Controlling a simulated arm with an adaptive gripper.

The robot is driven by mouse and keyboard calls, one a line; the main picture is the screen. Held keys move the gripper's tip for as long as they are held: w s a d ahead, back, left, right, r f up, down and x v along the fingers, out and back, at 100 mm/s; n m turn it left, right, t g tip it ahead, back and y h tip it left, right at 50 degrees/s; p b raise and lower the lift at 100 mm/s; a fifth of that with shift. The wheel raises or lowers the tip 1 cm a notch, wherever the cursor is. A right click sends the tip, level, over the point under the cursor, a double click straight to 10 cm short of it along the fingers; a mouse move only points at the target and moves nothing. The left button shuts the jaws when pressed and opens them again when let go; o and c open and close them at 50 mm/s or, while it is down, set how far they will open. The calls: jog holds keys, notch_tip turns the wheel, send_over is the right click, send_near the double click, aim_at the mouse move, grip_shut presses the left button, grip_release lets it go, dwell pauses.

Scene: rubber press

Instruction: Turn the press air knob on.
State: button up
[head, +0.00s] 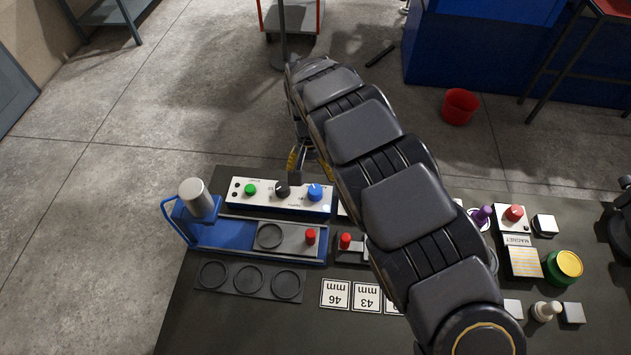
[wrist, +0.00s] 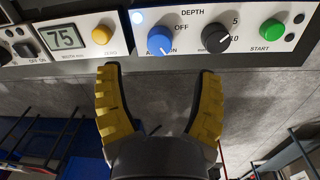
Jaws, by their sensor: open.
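The blue press air knob (wrist: 160,40) sits on the white control panel (wrist: 190,18) in the wrist view, with OFF printed to its upper right and partly hidden lettering ending in ON below it. The knob also shows in the head view (head: 315,192), at the panel's right end. My gripper (wrist: 158,72) is open and empty, its yellow-padded fingers spread to either side below the knob and apart from it. In the head view my gripper (head: 305,163) is just behind the panel, partly hidden by my arm.
A black depth knob (wrist: 215,39) and a green START button (wrist: 272,29) share the panel. The blue press (head: 215,232) stands in front of the panel.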

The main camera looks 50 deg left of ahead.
aim_at(315, 190)
notch_tip(315, 190, down, 8)
jog(key=shift+w+d+r, duration=0.15)
jog(key=shift+r, duration=0.1)
jog(key=c, duration=1.1)
